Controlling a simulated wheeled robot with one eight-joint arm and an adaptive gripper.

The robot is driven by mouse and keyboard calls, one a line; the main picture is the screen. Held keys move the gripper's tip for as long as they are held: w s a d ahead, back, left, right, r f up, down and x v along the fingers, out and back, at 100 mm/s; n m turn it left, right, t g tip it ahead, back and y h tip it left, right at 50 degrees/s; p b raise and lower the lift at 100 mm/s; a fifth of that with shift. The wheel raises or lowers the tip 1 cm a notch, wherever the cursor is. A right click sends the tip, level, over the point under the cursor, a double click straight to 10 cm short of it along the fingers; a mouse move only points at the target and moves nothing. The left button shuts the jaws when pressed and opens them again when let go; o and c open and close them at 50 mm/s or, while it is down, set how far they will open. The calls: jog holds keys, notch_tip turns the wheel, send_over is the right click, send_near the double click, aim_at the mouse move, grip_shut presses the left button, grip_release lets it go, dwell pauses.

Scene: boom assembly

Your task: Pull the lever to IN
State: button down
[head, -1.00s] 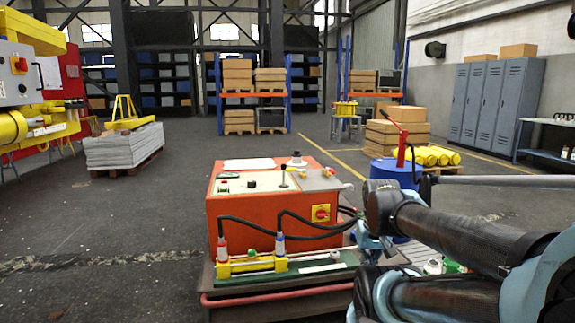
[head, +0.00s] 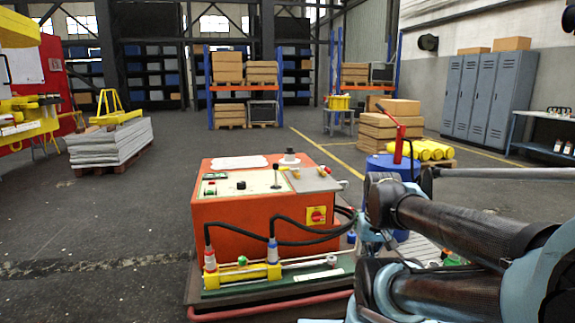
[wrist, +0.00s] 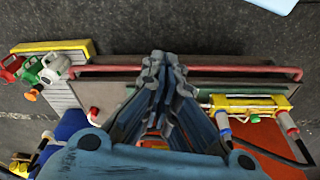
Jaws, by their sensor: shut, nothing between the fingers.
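A lever (head: 276,176) with a dark knob and thin stem stands nearly upright on the top panel of the orange control box (head: 250,222) in the head view. Any IN marking is too small to read. My gripper (wrist: 163,62) is shut and empty in the wrist view, pointing down over the cart's red rail. In the head view my arm is right of the box, and my gripper is apart from the lever. The lever cannot be made out in the wrist view.
A yellow cylinder (head: 243,274) with black hoses lies along the box's front. A blue drum (head: 385,166) with a red handle stands behind my arm. In the wrist view, several coloured bottles (wrist: 52,68) stand at left. The floor left of the cart is clear.

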jog(key=w+a+r+t+y, duration=0.1)
jog(key=w+a+r+y, duration=0.2)
jog(key=w+a+r, duration=0.6)
jog(key=w+a+r+y, duration=0.2)
jog(key=w+r+y, duration=0.2)
jog(key=w, duration=0.9)
jog(key=w+a+r+m+t+y, duration=0.1)
jog(key=w+a+r+y, duration=0.15)
jog(key=w, duration=1.15)
jog(key=w+a+r+m+t+y, duration=0.1)
jog(key=w+y, duration=0.3)
jog(key=w, duration=1.1)
jog(key=s+a+x, duration=0.1)
jog(key=s+x, duration=0.1)
jog(key=x, duration=1)
jog(key=shift+s+a, duration=0.25)
jog(key=shift+d+t, duration=0.2)
jog(key=shift+t, duration=0.1)
